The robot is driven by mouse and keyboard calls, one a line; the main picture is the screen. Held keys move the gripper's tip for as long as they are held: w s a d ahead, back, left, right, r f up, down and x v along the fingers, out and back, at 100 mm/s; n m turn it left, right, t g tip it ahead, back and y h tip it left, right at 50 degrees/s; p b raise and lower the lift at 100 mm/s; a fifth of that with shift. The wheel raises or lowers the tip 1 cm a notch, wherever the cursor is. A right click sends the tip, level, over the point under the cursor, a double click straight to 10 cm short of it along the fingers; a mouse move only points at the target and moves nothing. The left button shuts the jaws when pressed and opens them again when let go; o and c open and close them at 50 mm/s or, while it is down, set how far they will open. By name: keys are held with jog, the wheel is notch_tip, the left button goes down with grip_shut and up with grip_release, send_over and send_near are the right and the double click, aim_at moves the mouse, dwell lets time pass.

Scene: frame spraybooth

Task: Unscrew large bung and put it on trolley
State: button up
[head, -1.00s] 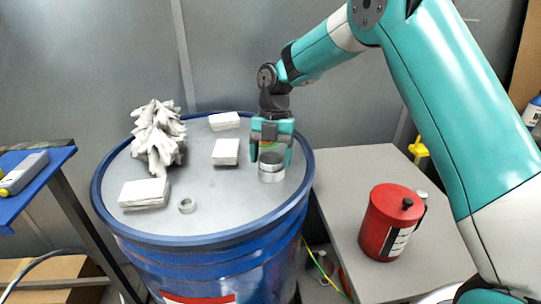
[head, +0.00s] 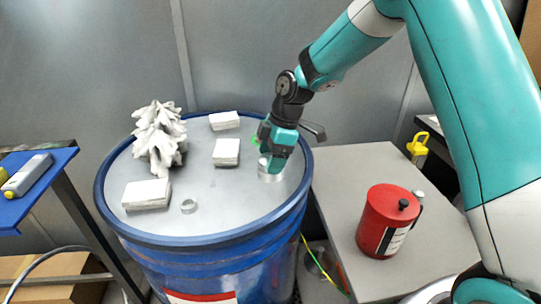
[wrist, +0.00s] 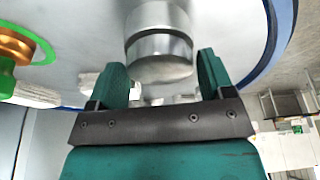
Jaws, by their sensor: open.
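The large bung (head: 270,175) is a short silver cylinder standing upright at the right side of the drum's grey lid (head: 215,205). My gripper (head: 274,160) is over it, pointing down, and partly hides it. In the wrist view the bung (wrist: 160,50) shows between the two teal fingers of my gripper (wrist: 160,75). The fingers are open, one on each side, with a gap visible on the left. I cannot tell whether the right finger touches it. A grey-topped surface (head: 350,170) stands right of the drum; I cannot tell whether it is the trolley.
White blocks, a pile of pale gloves (head: 158,138) and a small ring (head: 188,206) lie on the lid. A red can (head: 387,222) stands on the grey surface, which has free room. A blue shelf (head: 40,190) is at left. An orange fitting (wrist: 15,47) is near my gripper.

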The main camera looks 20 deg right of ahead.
jog(key=m+t, duration=0.1)
jog(key=m, duration=0.3)
jog(key=m+t+h, duration=0.1)
jog(key=m, duration=0.3)
jog(key=m+h, duration=0.1)
jog(key=m, duration=0.4)
jog(key=shift+t+p, duration=0.4)
jog(key=shift+m+h, duration=0.4)
jog(key=shift+m, duration=0.5)
jog(key=c, duration=0.6)
jog(key=n+y, duration=0.1)
jog(key=n, duration=0.3)
jog(key=shift+n+p, duration=0.4)
jog(key=shift+d+n+g+y, duration=0.1)
jog(key=shift+n+g+y, duration=0.2)
jog(key=shift+n, duration=0.3)
jog(key=n, duration=0.3)
jog(key=shift+g+y+p, duration=0.3)
